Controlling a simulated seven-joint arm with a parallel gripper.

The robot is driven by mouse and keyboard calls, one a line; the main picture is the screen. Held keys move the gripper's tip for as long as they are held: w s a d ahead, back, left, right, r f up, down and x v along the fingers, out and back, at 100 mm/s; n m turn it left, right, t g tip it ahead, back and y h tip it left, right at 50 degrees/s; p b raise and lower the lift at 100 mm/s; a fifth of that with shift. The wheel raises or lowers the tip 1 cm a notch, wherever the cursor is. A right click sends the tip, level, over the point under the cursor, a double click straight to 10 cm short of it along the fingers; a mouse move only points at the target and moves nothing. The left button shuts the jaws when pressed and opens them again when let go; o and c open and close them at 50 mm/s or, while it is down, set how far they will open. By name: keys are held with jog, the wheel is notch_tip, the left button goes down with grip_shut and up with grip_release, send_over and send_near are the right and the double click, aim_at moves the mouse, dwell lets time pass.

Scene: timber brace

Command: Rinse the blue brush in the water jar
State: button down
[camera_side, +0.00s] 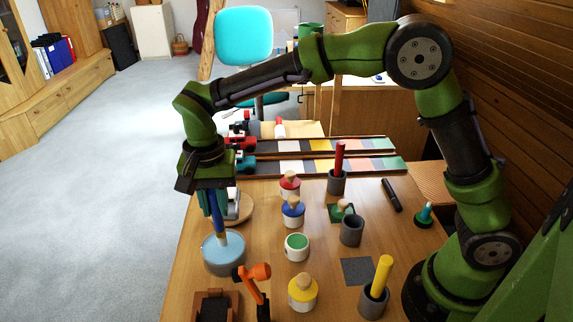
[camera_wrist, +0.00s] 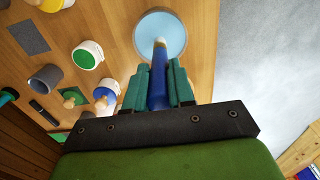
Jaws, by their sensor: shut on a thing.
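My gripper (camera_side: 214,202) is shut on the blue brush (camera_side: 217,216), which points down, nearly upright. The water jar (camera_side: 223,262), round with pale blue water, stands directly below at the table's left edge. In the side view the brush's lower end overlaps the water surface; I cannot tell how deep the tip is. In the wrist view the blue brush (camera_wrist: 159,85) lies between the teal fingers of my gripper (camera_wrist: 157,92), and its pale tip shows against the water jar (camera_wrist: 172,22).
An open green pot (camera_side: 297,247) and lidded blue (camera_side: 292,212), red (camera_side: 290,187) and yellow (camera_side: 303,293) pots stand right of the jar. An orange-and-black object (camera_side: 255,276) is close in front. Holders carry a red brush (camera_side: 339,157) and yellow brush (camera_side: 382,276); one holder (camera_side: 351,232) is empty.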

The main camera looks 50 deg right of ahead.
aim_at(212, 191)
jog(key=shift+r, duration=2.6)
